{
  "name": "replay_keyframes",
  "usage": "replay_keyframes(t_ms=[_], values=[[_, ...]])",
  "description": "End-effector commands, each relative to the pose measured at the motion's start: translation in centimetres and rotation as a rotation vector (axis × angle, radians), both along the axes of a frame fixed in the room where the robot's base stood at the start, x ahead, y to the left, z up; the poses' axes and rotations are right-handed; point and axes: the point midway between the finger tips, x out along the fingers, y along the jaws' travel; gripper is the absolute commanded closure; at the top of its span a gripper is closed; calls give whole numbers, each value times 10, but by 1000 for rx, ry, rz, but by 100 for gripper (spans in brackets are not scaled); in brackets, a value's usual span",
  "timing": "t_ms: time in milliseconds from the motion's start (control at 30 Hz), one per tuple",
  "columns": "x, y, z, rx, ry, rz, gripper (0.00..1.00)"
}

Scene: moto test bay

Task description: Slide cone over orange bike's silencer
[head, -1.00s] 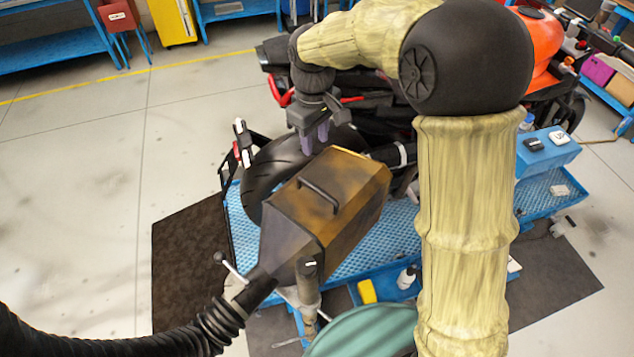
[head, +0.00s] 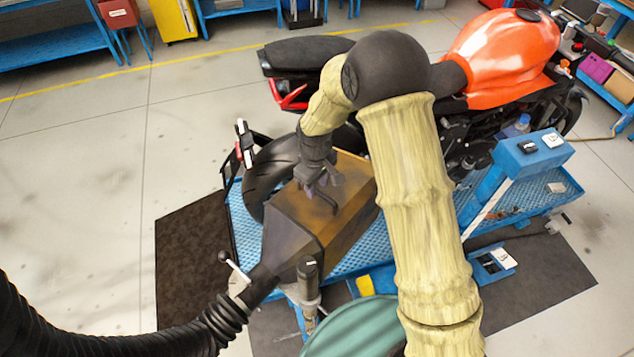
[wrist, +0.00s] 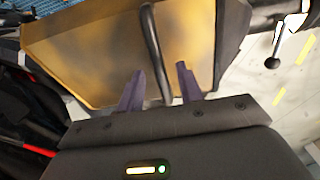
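The cone is a bronze-and-dark boxy extraction hood (head: 298,218) with a black bar handle (head: 322,197) on top. A black ribbed hose leaves its narrow lower-left end. My gripper (head: 318,188) is down at the handle. In the wrist view the hood (wrist: 85,50) fills the top, and my gripper's purple fingers (wrist: 160,80) stand on either side of the handle (wrist: 153,45), with gaps visible between. The orange bike (head: 505,60) stands behind on the blue lift. Its silencer cannot be made out; my arm and the hood cover that area.
A stand clamp (head: 308,280) sits beside the hood's lower end, and the hose (head: 190,335) runs to the lower left. The bike's rear tyre (head: 262,175) is close behind the hood. A blue box (head: 530,153) stands right of my arm.

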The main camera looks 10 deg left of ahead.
Motion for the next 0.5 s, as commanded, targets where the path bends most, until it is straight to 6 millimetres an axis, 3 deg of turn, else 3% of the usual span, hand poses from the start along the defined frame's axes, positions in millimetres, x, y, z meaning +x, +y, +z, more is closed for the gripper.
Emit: replay_keyframes(t_ms=[400, 500], values=[[0, 0, -10, 0, -1, -1, 64], [0, 0, -10, -1, -1, -1, 84]])
